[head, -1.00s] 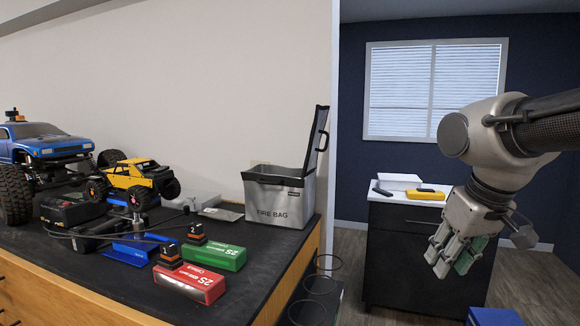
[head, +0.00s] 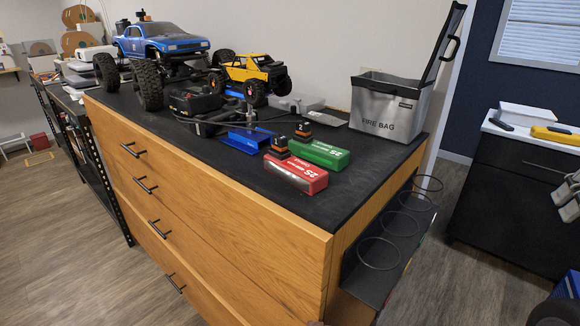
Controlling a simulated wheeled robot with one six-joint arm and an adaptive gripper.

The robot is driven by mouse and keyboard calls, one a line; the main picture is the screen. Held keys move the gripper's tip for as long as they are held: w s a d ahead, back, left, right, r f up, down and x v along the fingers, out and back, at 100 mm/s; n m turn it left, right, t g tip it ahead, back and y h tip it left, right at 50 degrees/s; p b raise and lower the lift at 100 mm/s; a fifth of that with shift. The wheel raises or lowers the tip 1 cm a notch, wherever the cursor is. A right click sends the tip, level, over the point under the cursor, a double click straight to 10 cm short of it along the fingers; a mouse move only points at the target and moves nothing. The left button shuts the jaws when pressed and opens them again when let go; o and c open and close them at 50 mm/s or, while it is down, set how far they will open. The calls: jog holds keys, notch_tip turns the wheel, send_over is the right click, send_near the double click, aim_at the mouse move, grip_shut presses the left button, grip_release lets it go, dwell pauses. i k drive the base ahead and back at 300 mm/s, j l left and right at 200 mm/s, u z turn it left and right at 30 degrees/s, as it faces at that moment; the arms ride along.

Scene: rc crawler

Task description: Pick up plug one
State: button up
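Two small black and orange plugs stand on the dark bench top by two battery packs. The nearer plug (head: 279,148) is at the red pack (head: 296,176). The farther plug (head: 303,131) is at the green pack (head: 320,153) and showed a 2 earlier. The nearer plug's number is too small to read, so I cannot confirm that it is plug one. My gripper (head: 568,210) is at the far right edge, partly cut off, well away from both plugs. Whether its fingers are open or shut does not show.
A blue stand (head: 249,140) is left of the plugs. A blue truck (head: 160,43) and a yellow truck (head: 252,72) stand behind. A grey fire bag (head: 387,109) is at the back right. Wire rings (head: 380,253) project from the bench's right side. Floor is clear in front.

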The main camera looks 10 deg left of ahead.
aim_at(279, 146)
jog(key=k+j, duration=0.1)
jog(key=j, duration=0.25)
jog(key=k+j+u, duration=0.1)
jog(key=j, duration=0.25)
jog(key=k+j, duration=0.1)
jog(key=j, duration=0.2)
jog(key=k+j+u, duration=0.1)
jog(key=j, duration=0.25)
